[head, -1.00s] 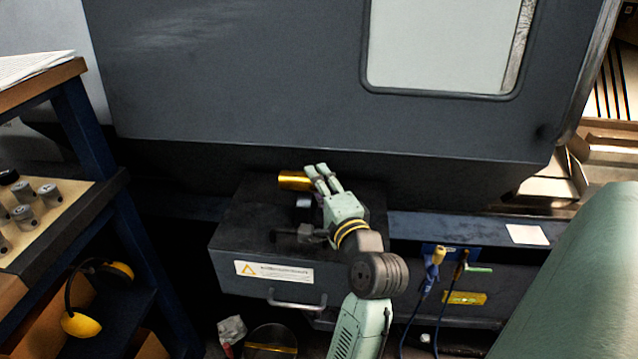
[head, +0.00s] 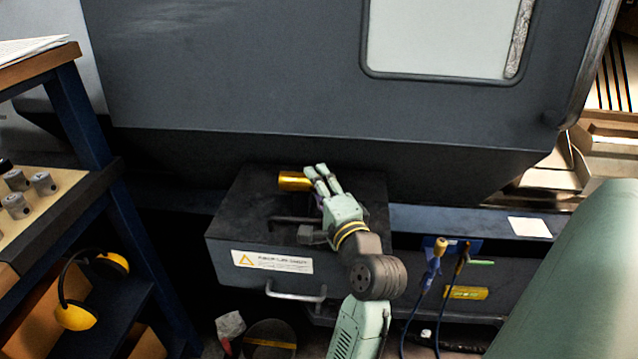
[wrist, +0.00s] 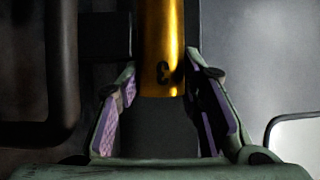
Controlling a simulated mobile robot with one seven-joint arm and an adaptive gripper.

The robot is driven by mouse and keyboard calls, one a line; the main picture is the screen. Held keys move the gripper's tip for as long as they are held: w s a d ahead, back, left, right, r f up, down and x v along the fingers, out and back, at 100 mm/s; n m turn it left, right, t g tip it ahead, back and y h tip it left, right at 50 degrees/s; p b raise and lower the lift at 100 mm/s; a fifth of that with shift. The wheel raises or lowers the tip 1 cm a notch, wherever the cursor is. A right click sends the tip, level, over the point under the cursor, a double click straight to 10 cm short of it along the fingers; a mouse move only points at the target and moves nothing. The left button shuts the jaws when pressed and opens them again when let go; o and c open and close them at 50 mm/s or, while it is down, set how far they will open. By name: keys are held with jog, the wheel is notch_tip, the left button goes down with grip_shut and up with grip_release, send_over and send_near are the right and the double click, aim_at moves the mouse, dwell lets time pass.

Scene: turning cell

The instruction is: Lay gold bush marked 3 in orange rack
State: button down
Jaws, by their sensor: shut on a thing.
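The gold bush (head: 293,181) is held in my gripper (head: 317,180), above the top of a dark grey cabinet. In the wrist view the bush (wrist: 161,45) stands out from between the two fingers, with a black 3 near its lower end. My gripper (wrist: 160,95) is shut on it, its purple pads on either side of the bush. The bush lies roughly level in the head view. I cannot make out an orange rack in either view.
The dark cabinet (head: 235,225) has a warning label and a front handle (head: 296,293). A large grey machine (head: 250,80) rises behind it. A blue-framed shelf with several grey pieces (head: 43,183) and yellow ear defenders (head: 75,316) stands left. Hoses hang at right.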

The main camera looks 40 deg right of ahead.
jog(key=shift+w+f, duration=0.1)
jog(key=shift+f, duration=0.9)
jog(key=c, duration=1.5)
grip_release()
jog(key=shift+o, duration=1.1)
jog(key=shift+w+f, duration=0.1)
jog(key=shift+w, duration=0.05)
jog(key=o, duration=0.3)
jog(key=shift+r, duration=0.25)
jog(key=v, duration=1.2)
